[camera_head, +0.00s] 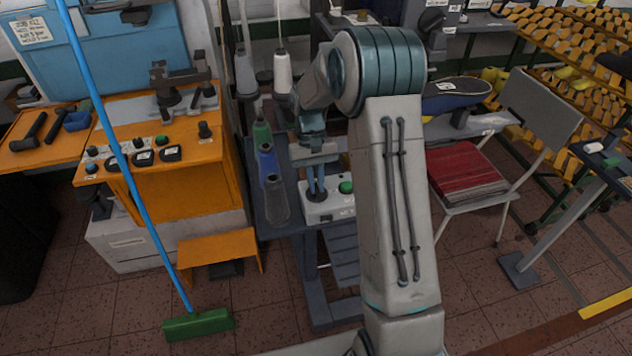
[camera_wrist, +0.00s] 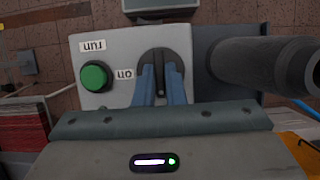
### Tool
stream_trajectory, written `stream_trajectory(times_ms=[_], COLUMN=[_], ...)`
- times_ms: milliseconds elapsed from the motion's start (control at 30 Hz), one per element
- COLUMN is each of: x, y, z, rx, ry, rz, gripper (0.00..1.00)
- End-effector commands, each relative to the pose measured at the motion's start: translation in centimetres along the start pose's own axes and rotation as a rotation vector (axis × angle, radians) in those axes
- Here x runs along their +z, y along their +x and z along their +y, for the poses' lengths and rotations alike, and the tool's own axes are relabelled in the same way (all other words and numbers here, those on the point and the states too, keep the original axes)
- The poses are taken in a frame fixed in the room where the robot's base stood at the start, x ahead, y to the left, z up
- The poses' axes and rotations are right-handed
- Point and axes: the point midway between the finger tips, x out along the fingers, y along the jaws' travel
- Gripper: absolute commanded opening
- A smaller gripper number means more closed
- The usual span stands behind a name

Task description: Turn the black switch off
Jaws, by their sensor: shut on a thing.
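The black switch (camera_wrist: 160,56) is a round dark knob on a light grey control box (camera_wrist: 205,50), seen in the wrist view. Its printed labels appear upside down there. My gripper (camera_wrist: 160,78) has its blue fingers shut on the raised grip of the switch, one on each side. In the head view my gripper (camera_head: 316,192) reaches down onto the control box (camera_head: 328,208), and its fingers and the arm hide the switch. A green button (camera_wrist: 95,76) sits beside the switch on the box and also shows in the head view (camera_head: 346,187).
An orange machine (camera_head: 190,190) and a blue-handled broom (camera_head: 198,325) are further left. A chair (camera_head: 540,105) with a red seat stands right.

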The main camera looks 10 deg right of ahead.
Motion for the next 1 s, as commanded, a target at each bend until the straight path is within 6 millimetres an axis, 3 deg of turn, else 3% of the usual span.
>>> stream_trajectory(times_ms=[433, 467, 500, 533, 833, 1000], x=[-0.1, -0.1, -0.1, -0.1, -0.1, -0.1], y=[-0.1, -0.1, -0.1, -0.1, -0.2, -2.0], z=[0.0, 0.0, 0.0, 0.0, 0.0, 0.0], rx=[0.004, 0.004, 0.004, 0.004, 0.003, 0.004], ry=[-0.010, -0.010, -0.010, -0.009, -0.008, -0.008], rz=[0.005, 0.006, 0.005, 0.005, 0.003, 0.005], gripper=[0.00, 0.18, 0.29, 0.32, 0.32, 0.32])
